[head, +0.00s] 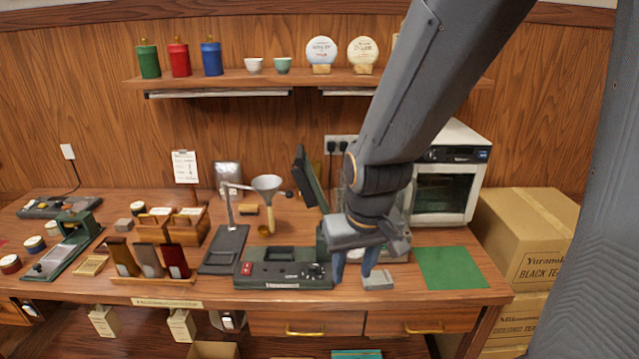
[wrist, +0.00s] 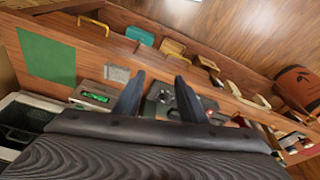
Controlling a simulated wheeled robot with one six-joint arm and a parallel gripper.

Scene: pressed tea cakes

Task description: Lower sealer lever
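The sealer (head: 283,282) is a dark, low box with a red switch and knobs, near the front edge of the bench. Its lever (head: 308,182) stands raised and tilted behind the box. My gripper (head: 353,274) points down just right of the sealer, apart from the lever, with its two blue-grey fingers spread and nothing seen between them. In the wrist view, my gripper (wrist: 159,80) also shows a gap between the fingers, with part of the sealer's dark top (wrist: 164,96) seen through it. The lever is not clear in the wrist view.
A small grey block (head: 378,281) lies right of my fingers. A green mat (head: 450,268) and a white oven (head: 447,180) are further right. A funnel stand (head: 228,205) and wooden racks (head: 160,278) are to the left. A shelf (head: 240,80) hangs above.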

